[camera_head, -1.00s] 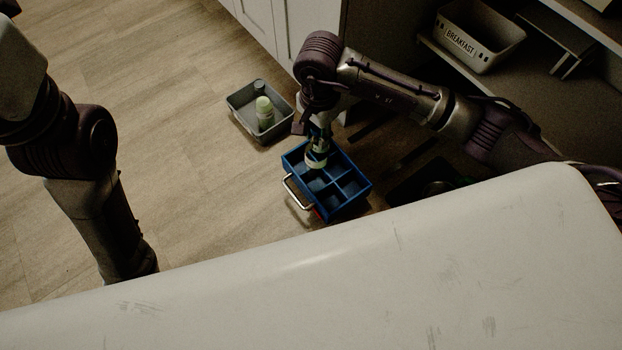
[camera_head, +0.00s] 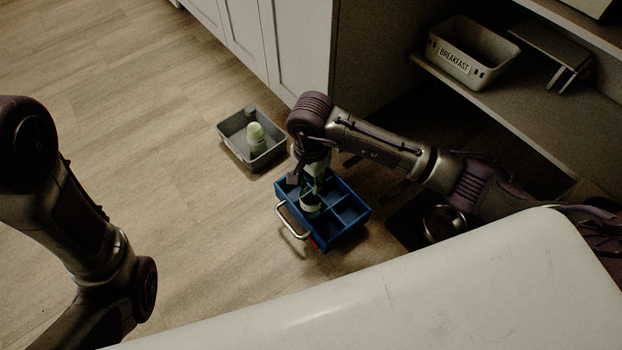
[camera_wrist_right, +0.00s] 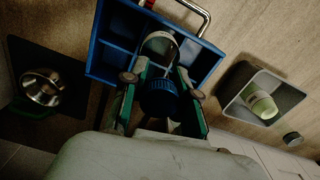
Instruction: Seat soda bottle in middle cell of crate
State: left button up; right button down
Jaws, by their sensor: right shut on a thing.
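The blue crate (camera_head: 347,232) stands on the floor. It has dividers, several open-topped cells and a metal handle at its left. My right gripper (camera_head: 313,186) points down over the crate's back left part. It is shut on the soda bottle (camera_head: 311,206), whose pale band shows just below the fingers. In the right wrist view, the green-sided fingers (camera_wrist_right: 162,90) flank the bottle's dark blue cap (camera_wrist_right: 159,98), and the bottle overlaps the crate (camera_wrist_right: 112,68). The bottle's base is hidden, so I cannot tell whether it is inside a cell. My left gripper is out of view.
A grey bin (camera_head: 236,151) with a pale green bottle (camera_head: 256,137) stands behind the crate. A round metal bowl (camera_head: 444,223) lies at the right. A breakfast basket (camera_head: 470,52) sits on the shelf. Floor at the left is clear.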

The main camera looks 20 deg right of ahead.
jog(key=c, duration=0.9)
grip_release()
jog(key=shift+f, duration=0.1)
